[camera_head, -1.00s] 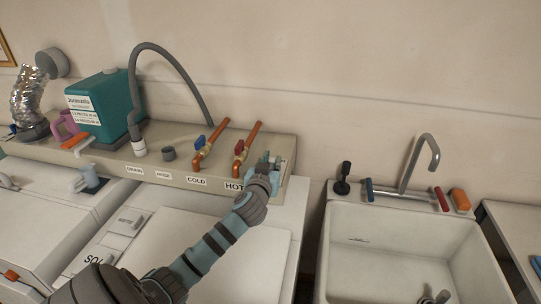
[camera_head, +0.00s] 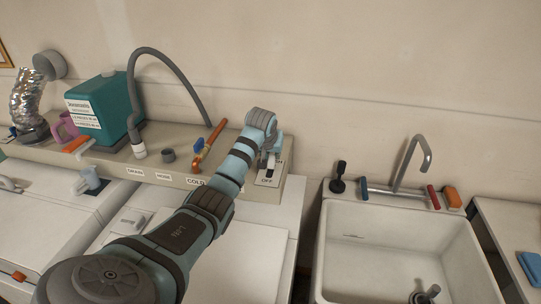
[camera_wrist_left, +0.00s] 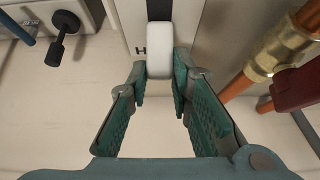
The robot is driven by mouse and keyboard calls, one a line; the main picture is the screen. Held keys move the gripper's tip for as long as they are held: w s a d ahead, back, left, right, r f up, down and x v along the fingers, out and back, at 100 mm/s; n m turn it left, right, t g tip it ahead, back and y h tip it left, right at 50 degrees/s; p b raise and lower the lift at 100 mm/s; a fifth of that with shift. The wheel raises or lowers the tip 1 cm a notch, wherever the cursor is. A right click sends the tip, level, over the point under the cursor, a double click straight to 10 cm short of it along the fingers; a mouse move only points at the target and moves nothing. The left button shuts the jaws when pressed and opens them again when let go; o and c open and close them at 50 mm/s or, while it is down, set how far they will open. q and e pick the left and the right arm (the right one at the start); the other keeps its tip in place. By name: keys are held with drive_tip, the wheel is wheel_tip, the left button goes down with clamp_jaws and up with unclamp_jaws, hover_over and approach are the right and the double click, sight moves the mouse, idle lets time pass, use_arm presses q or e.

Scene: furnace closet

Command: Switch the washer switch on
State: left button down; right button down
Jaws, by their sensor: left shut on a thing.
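The washer switch (camera_head: 268,181) is a pale plate with a dark slot and the word OFF at its front, at the right end of the beige washer ledge. My left gripper (camera_head: 270,157) is over it, partly hidden by my own wrist. In the left wrist view, the fingertips of the left gripper (camera_wrist_left: 161,75) are on both sides of a white switch lever (camera_wrist_left: 160,45) and shut on it. Part of an H label shows beside the lever. The right gripper is not in view.
A copper pipe (camera_wrist_left: 285,50) with a dark red handle (camera_wrist_left: 297,88) is close to the gripper. Another pipe with a blue handle (camera_head: 199,144) stands further left. A teal detergent box (camera_head: 105,108) is on the ledge. A white sink (camera_head: 405,255) stands to the right.

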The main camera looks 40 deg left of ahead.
use_arm(q)
drive_tip(key=shift+w+a+g, duration=0.1)
drive_tip(key=shift+w+g, duration=0.15)
drive_tip(key=shift+g, duration=0.15)
drive_tip(key=c, duration=1.4)
unclamp_jaws()
drive_tip(key=shift+f, duration=0.1)
drive_tip(key=shift+c, duration=0.2)
drive_tip(key=v, duration=1.2)
drive_tip(key=shift+a, duration=0.2)
